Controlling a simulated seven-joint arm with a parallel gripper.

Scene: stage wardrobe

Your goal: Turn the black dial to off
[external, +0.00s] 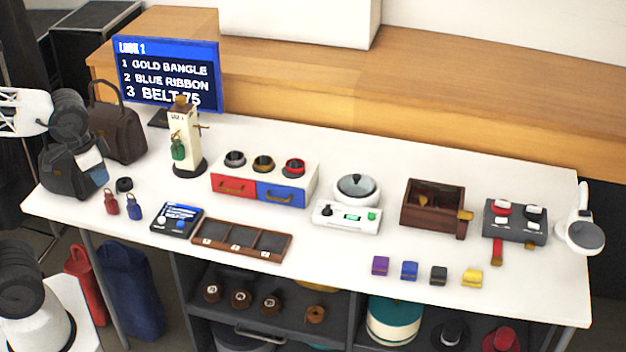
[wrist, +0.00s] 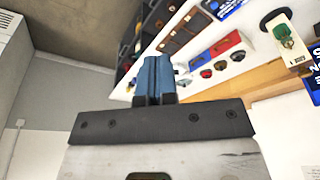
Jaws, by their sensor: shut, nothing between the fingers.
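My gripper (wrist: 157,62) shows in the wrist view, its blue fingers closed together and empty, away from the table items. A small black dial (external: 327,210) sits on the left of the front panel of a white device (external: 349,217), beside a green display. A black round piece (external: 235,158) also sits on the white box with red and blue drawers (external: 306,190), beside amber and red ones. I cannot tell which is meant, nor any dial's setting.
Bags (external: 118,135) are nearby. A wooden tray (external: 283,250), a brown box (external: 433,205) and a switch box (external: 515,222) share the table. Small coloured blocks (external: 410,270) lie near the front edge.

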